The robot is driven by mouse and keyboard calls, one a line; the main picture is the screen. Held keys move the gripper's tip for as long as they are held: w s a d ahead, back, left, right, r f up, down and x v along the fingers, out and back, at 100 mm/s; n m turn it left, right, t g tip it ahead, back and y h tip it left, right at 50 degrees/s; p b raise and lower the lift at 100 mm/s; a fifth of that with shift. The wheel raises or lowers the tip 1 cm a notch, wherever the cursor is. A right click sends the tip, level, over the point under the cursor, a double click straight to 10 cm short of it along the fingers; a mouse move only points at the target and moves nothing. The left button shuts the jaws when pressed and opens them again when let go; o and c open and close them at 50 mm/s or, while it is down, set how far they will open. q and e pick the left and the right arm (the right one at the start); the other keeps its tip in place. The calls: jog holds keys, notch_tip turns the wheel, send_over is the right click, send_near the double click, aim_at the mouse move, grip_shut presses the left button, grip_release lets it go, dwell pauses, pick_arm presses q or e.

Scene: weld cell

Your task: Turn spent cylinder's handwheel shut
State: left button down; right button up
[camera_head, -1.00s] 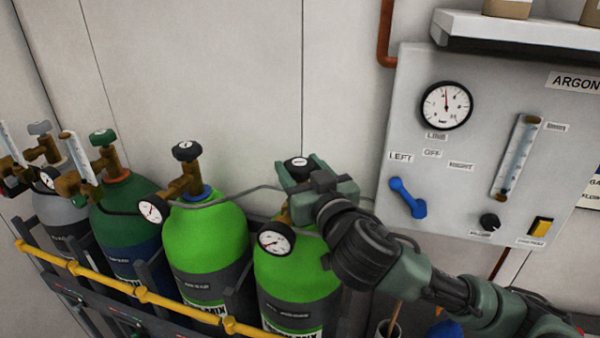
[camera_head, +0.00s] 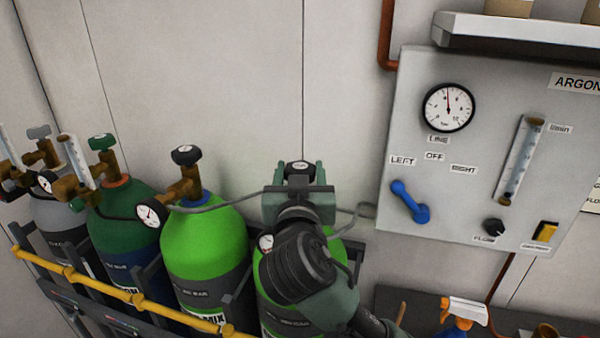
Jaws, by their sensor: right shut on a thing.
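My right gripper (camera_head: 299,178) is at the top of the rightmost bright green cylinder (camera_head: 275,306). Its two fingers stand on either side of that cylinder's black handwheel (camera_head: 299,167) and are shut on it. The gripper and wrist hide the valve body and most of the gauge (camera_head: 266,243) below. The other bright green cylinder (camera_head: 203,248), to the left, has a black handwheel (camera_head: 186,155) with nothing on it, and a round gauge (camera_head: 150,213). The pictures do not mark which cylinder is spent. My left gripper is not in view.
A dark green cylinder (camera_head: 123,235) and a grey one (camera_head: 62,224) stand farther left. A yellow rail (camera_head: 92,286) runs in front. The wall panel (camera_head: 400,126) at right carries a line gauge (camera_head: 448,107) and a blue lever (camera_head: 409,202). A spray bottle (camera_head: 463,310) is at lower right.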

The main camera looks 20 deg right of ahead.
jog(key=shift+d+r, duration=0.1)
jog(key=shift+r, duration=0.05)
jog(key=o, duration=1.4)
jog(key=shift+w, duration=0.1)
jog(key=shift+c, duration=0.2)
jog(key=shift+s+a+f, duration=0.2)
jog(key=shift+s, duration=0.25)
jog(key=b+v, duration=0.2)
jog(key=v, duration=0.5)
jog(key=shift+b, duration=0.3)
jog(key=shift+w+r, duration=0.1)
jog(key=shift+r, duration=0.05)
